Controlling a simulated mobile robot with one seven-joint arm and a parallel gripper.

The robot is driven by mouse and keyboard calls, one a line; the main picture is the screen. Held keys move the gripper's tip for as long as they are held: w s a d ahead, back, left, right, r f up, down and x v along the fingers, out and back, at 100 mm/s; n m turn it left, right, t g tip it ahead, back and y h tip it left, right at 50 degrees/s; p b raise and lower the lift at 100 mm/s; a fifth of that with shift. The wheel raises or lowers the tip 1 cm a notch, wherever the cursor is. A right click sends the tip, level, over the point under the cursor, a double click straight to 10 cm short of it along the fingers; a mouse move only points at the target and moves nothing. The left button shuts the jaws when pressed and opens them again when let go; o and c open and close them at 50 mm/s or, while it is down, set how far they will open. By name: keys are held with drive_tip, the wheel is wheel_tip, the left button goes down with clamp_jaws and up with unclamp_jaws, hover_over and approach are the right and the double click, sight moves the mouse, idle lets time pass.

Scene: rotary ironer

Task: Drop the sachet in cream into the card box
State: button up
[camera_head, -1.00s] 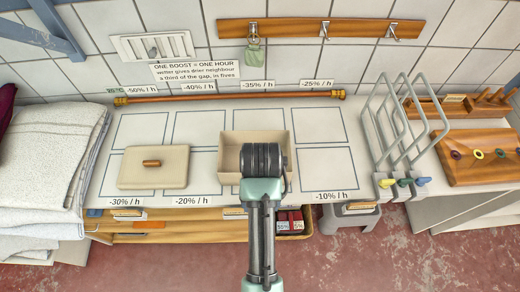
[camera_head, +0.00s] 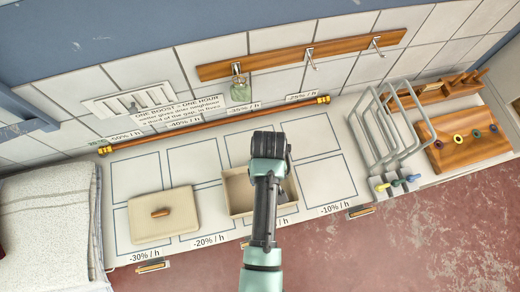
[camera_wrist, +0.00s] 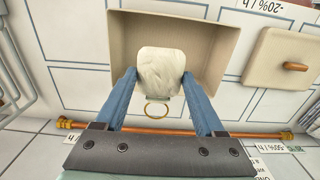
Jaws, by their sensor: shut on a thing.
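My gripper (camera_wrist: 160,76) is shut on the cream sachet (camera_wrist: 160,68), a small pale pouch with a brass ring at its end. The two blue fingers press it from both sides. The card box (camera_wrist: 128,42) is an open, empty-looking beige box lying beyond the sachet in the wrist view; the sachet overlaps its opening near one edge. In the head view, the card box (camera_head: 236,190) stands on the marked worktop, partly covered by my arm. My wrist is above it there, and the fingers and sachet are hidden. The height of the sachet over the box cannot be told.
A beige lid-like block with a wooden handle (camera_head: 163,222) sits left of the box. A copper rail (camera_head: 215,124) runs along the back. A green sachet (camera_head: 240,92) hangs from a wall hook. A wire rack (camera_head: 385,135) stands right; folded linen (camera_head: 45,225) lies left.

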drive_tip(key=shift+s+d+f+b, duration=0.15)
drive_tip(key=shift+f+b, duration=0.25)
drive_tip(key=shift+f, duration=0.2)
wheel_tip(320, 180, down, 4)
drive_tip(key=b, duration=0.4)
drive_tip(key=shift+f, duration=0.15)
drive_tip(key=o, duration=1.3)
wheel_tip(320, 180, up, 12)
drive_tip(key=shift+b, duration=0.3)
drive_tip(key=shift+r+p, duration=0.55)
